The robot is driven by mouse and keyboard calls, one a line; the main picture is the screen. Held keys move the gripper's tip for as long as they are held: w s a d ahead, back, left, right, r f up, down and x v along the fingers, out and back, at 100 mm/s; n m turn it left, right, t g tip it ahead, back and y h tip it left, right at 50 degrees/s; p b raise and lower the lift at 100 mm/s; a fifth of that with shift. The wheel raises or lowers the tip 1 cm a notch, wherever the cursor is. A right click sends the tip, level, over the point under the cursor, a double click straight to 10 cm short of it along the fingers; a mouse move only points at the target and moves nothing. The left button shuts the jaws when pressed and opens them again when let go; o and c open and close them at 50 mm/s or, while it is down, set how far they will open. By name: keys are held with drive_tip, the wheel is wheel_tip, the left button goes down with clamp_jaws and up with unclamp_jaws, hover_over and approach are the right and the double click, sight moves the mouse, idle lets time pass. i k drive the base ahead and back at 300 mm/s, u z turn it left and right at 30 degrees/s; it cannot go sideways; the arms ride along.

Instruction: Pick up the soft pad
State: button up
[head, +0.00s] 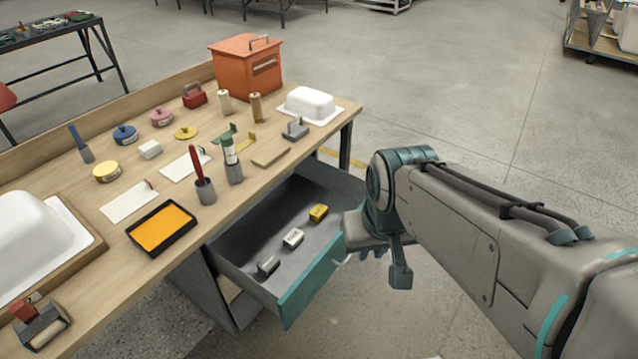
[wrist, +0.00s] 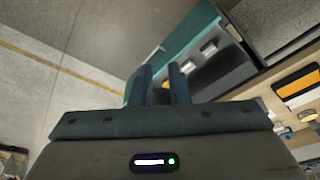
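The workbench (head: 120,265) above the drawer carries a black tray with an orange surface (head: 163,229), white shells (head: 312,103), an orange box (head: 246,68), cups with tools and small lidded pots. The drawer's teal front (head: 311,281) stands between my gripper and the blocks. Open floor lies right.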

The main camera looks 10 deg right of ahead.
sight(316, 214)
drive_tip(key=u, duration=0.6)
drive_tip(key=k, duration=1.35)
drive_tip(key=z, duration=0.05)
drive_tip(key=i, duration=0.55)
drive_tip(key=z, duration=1.05)
drive_tip(key=i, duration=1.7)
drive_tip(key=u, duration=1.2)
drive_tip(key=i, duration=0.35)
drive_tip(key=u, duration=0.45)
